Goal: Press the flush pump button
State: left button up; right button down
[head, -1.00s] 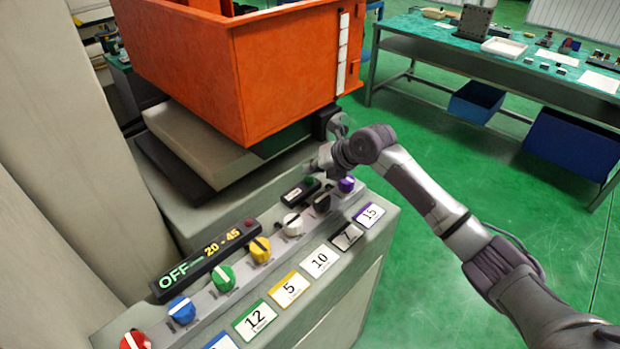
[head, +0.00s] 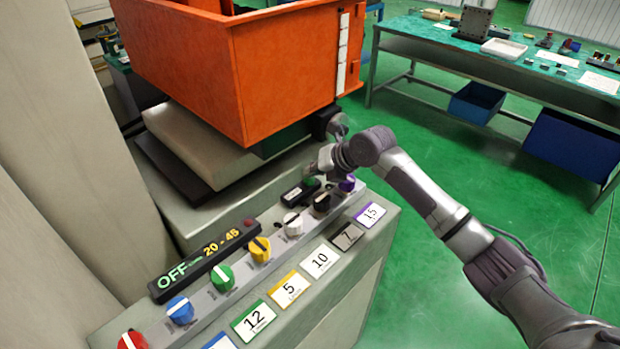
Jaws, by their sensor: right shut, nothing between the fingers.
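The flush pump button looks to be the green button (head: 311,183) at the right end of the small black box (head: 296,193) at the far end of the control panel. My right gripper (head: 312,172) is shut and empty, its fingertips just above the green button. I cannot tell whether they touch it. The gripper partly hides the area behind the button. My left gripper is not in view.
A row of coloured knobs, such as the yellow knob (head: 259,250) and purple knob (head: 347,183), runs along the panel near my right arm. A black display (head: 205,262) reads OFF. The orange tank (head: 285,75) stands behind. A green workbench (head: 480,60) is at right.

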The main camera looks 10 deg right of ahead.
aim_at(312, 179)
dwell(0.3)
jog(key=shift+r+p, duration=0.3)
jog(key=shift+r, duration=0.15)
jog(key=shift+r+p, duration=2)
jog(key=shift+r, duration=1.05)
jog(key=shift+f, duration=0.1)
